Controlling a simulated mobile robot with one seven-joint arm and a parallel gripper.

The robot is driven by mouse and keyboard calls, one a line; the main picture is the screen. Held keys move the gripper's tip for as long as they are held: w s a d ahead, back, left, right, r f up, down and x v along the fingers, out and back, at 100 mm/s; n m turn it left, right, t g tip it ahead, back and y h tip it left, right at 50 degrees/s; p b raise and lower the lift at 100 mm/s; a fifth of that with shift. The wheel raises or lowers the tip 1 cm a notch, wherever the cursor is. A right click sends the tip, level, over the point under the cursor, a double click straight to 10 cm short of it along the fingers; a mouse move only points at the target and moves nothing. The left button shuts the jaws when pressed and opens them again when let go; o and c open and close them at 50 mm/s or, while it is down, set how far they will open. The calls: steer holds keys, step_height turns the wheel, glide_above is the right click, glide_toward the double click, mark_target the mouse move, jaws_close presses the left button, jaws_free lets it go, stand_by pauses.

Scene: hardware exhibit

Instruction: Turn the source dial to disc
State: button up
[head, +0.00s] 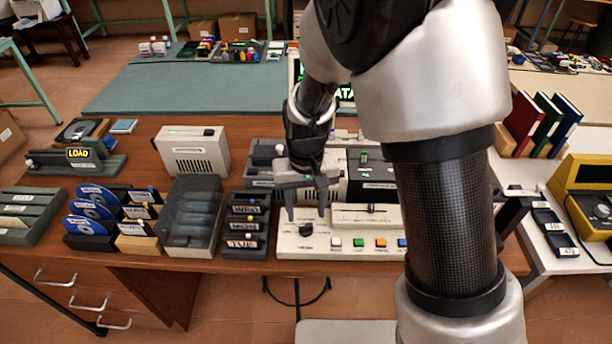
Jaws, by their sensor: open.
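A cream control panel (350,249) lies at the front edge of the wooden desk. A small black knob (306,229), likely the source dial, sits at its left end; its setting and labels are too small to read. My gripper (306,214) points down over this left end, with its two fingers spread and nothing visible between them. The knob appears just below the fingertips, in line with the gap. I cannot tell how high the fingers are above it.
Coloured buttons (358,242) and a slider (372,209) are on the panel to the right. A dark labelled rack (245,226) and a grey translucent bin (191,214) stand close on the left. Dark equipment stands behind the gripper. My arm hides the panel's right part.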

step_height(320, 180, up, 12)
steer(key=p, duration=0.1)
steer(key=shift+r, duration=0.1)
stand_by(0.4)
step_height(320, 180, up, 6)
steer(key=r+t+p, duration=0.1)
steer(key=p, duration=0.1)
glide_above(306, 226)
steer(key=s+d, duration=0.2)
steer(key=d, duration=0.2)
steer(key=s+d+r+m+t+p, duration=0.2)
steer(key=s+d+r+t+p, duration=0.2)
steer(key=s+d+r, duration=0.7)
step_height(306, 226, up, 2)
steer(key=shift+s+d+r+t+p, duration=0.1)
steer(key=shift+s+d+t+p, duration=0.25)
steer(key=shift+s, duration=0.65)
steer(key=shift+a, duration=0.15)
